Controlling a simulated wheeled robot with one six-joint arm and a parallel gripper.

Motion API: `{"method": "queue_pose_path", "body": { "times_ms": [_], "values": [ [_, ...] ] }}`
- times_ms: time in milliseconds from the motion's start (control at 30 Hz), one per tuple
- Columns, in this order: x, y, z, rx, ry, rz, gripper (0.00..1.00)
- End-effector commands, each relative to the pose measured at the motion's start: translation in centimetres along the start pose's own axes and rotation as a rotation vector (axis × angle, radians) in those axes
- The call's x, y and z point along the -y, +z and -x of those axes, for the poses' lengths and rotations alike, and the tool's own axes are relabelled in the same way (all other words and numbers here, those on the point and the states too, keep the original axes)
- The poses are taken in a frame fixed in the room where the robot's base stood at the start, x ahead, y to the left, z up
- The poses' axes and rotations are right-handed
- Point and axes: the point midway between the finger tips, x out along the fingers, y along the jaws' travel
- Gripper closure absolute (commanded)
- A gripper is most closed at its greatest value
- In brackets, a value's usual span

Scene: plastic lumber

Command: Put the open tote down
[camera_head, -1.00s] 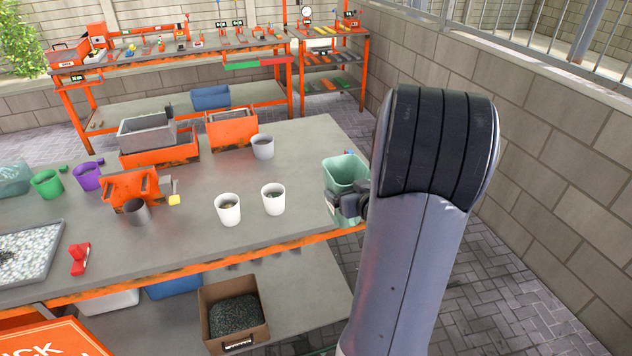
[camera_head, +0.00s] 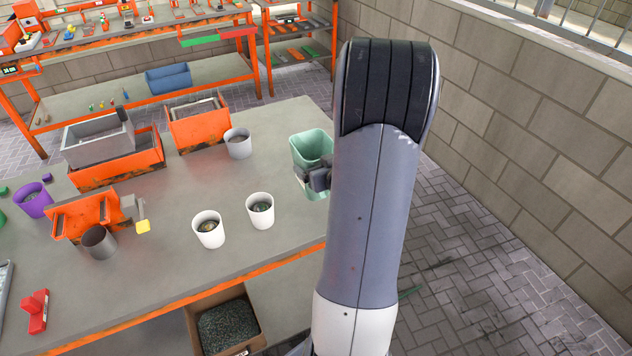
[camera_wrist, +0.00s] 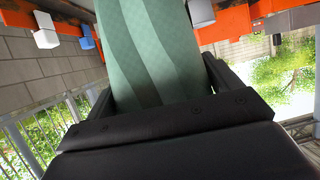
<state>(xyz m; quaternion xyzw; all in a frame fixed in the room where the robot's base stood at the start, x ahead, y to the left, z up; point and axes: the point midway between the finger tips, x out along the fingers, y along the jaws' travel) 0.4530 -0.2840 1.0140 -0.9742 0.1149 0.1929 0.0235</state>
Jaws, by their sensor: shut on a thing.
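The open tote is a pale green, open-topped container (camera_head: 312,148) at the right end of the table in the head view. My gripper (camera_head: 316,178) is shut on its near side, and my arm hides part of its right side. The tote looks roughly upright. I cannot tell whether its base touches the table or is just above it. In the wrist view the tote's green striped wall (camera_wrist: 155,50) stands between my two fingers and fills the middle, so its base and inside are hidden there.
The table (camera_head: 185,275) carries two white cups (camera_head: 208,229) (camera_head: 260,211), a grey cup (camera_head: 238,143), orange bins (camera_head: 200,124) and a grey bin (camera_head: 95,138). Bare tabletop lies between the white cups and the tote. A block wall (camera_head: 530,130) stands right, beyond the paved floor.

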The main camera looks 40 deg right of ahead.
Motion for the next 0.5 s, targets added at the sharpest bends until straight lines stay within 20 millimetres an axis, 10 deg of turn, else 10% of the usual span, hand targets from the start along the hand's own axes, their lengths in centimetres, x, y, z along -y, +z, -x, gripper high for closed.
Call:
{"method": "queue_pose_path", "body": {
  "times_ms": [500],
  "values": [
    [0.0, 4.3, -1.8, -0.002, 0.0, 0.001, 0.43]
  ]
}}
